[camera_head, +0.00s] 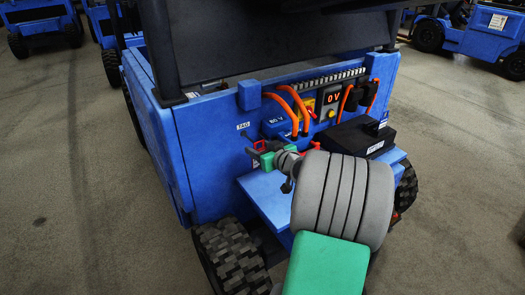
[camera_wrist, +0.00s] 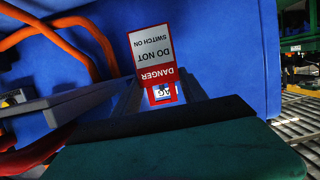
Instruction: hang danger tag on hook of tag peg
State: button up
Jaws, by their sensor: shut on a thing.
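The danger tag (camera_wrist: 152,48) shows upside down in the wrist view, a white and red plate with "DANGER DO NOT SWITCH ON". My gripper (camera_wrist: 160,98) is shut on its red end, and the tag stands out beyond the fingers in front of the blue panel. A white label reading "AG" (camera_wrist: 163,92) shows within the red end. In the head view my gripper (camera_head: 257,157) is close to the blue panel, below and right of the white "TAG" label (camera_head: 243,126). The tag peg and its hook are not clearly visible; whether the tag touches them I cannot tell.
The blue vehicle panel (camera_head: 215,150) fills the area ahead. Orange cables (camera_head: 293,107), an "0 V" display (camera_head: 333,98) and a black box (camera_head: 352,137) lie right of my gripper. In the wrist view, orange cables (camera_wrist: 48,32) and a grey ledge (camera_wrist: 65,103) are at left.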

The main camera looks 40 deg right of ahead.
jog(key=shift+w+p, duration=0.3)
jog(key=shift+w, duration=0.95)
jog(key=shift+w+f+b, duration=0.25)
jog(key=shift+f+b, duration=0.2)
jog(key=shift+b, duration=0.05)
jog(key=shift+w+f+b, duration=0.25)
jog(key=shift+w+b, duration=0.15)
jog(key=shift+b, duration=0.2)
jog(key=o, duration=1.4)
jog(key=shift+s+d+r, duration=0.1)
